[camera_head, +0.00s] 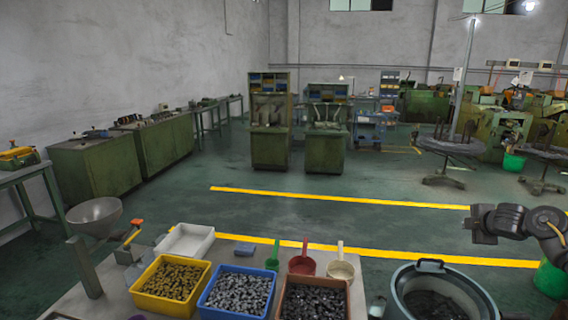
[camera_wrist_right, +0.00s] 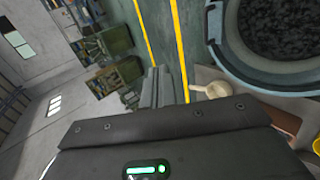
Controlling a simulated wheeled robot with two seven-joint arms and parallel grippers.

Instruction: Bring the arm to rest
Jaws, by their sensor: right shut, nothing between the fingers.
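My right gripper (camera_head: 482,224) is at the right side of the head view, held in the air above and behind the round grey tub. It points left, and its jaws are shut with nothing between them. The right arm comes in from the right edge. In the right wrist view the gripper's dark body fills the lower part, with its fingers (camera_wrist_right: 160,88) reaching away over the floor. My left gripper does not show in the head view.
The round tub (camera_head: 394,290) holds dark parts. The table (camera_head: 100,295) bears a yellow bin (camera_head: 137,303), a blue bin (camera_head: 204,302), a brown bin (camera_head: 347,298), a white tray (camera_head: 168,252) and several scoops. Green cabinets (camera_head: 268,150) stand beyond open floor with yellow lines.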

